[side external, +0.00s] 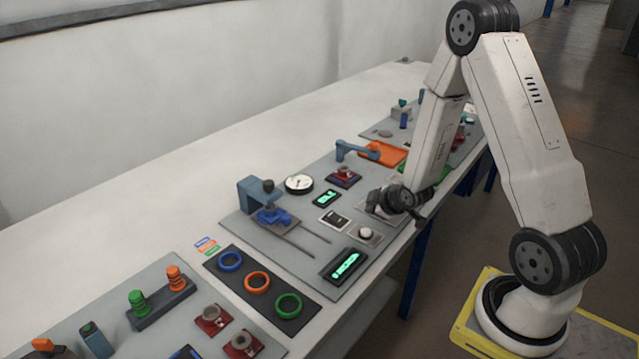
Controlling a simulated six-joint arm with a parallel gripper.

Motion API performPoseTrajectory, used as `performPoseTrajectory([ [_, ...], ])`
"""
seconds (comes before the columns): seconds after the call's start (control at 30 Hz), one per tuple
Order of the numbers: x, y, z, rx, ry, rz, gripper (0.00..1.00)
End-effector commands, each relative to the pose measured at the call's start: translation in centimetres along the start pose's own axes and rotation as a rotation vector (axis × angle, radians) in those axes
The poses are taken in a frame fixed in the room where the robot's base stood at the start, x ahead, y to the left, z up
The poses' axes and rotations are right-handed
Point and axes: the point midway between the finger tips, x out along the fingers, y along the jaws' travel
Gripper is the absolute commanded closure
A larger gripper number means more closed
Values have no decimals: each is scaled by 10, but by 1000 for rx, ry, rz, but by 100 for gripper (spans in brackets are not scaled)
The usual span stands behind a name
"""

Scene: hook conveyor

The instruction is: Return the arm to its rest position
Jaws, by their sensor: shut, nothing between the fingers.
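My gripper (418,218) hangs at the end of my bent arm, low over the front edge of the white table (130,212). It looks dark and small here, and its fingertips point down and to the right. It is shut with nothing between its fingers. A pale square plate with a round white knob (365,233) lies just left of and below it in the picture. I cannot tell how much height separates my gripper from the board.
A grey board (262,238) carries a blue clamp (258,192), a dial (299,183) and green-lit displays (346,263). Blue, orange and green rings (257,282) lie on a dark panel. Bare tabletop runs along the wall.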

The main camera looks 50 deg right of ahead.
Motion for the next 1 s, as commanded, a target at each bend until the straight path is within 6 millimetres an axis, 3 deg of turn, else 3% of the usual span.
performPoseTrajectory([
  [0.27,-2,-2,-3,8,-5,-10,100],
  [0.47,-15,-12,-21,58,-37,-59,100],
  [0.67,-45,-35,-47,158,-111,-146,100],
  [1.0,-118,-86,-78,353,-295,-290,100],
])
